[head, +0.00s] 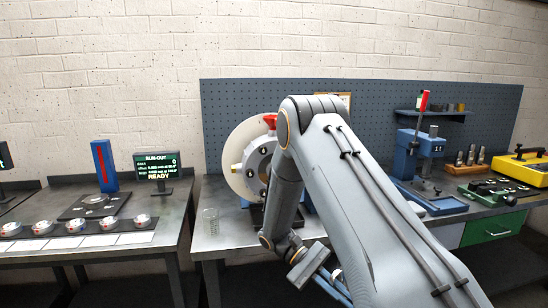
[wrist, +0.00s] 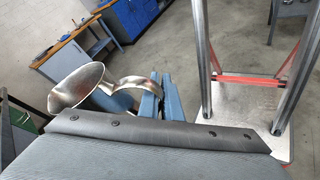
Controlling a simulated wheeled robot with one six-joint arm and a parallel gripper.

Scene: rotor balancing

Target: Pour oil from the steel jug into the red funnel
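The steel jug (wrist: 80,88) shows in the wrist view, left of my gripper (wrist: 150,98), with its mouth and spout towards the camera. My gripper's blue fingers are shut on the jug's curved handle (wrist: 137,82), and floor shows beneath the jug. I cannot make out oil inside it. In the head view my gripper (head: 331,284) is low, in front of the bench, and my arm hides most of the jug. The red funnel (head: 270,120) sits at the top of the round rotor machine (head: 243,165), partly behind my arm, above and left of my gripper.
A blue press (head: 421,145) and a yellow case (head: 524,168) stand to the right. A display reading READY (head: 156,168) is on the left bench. A red-braced metal frame (wrist: 255,80) is right in the wrist view.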

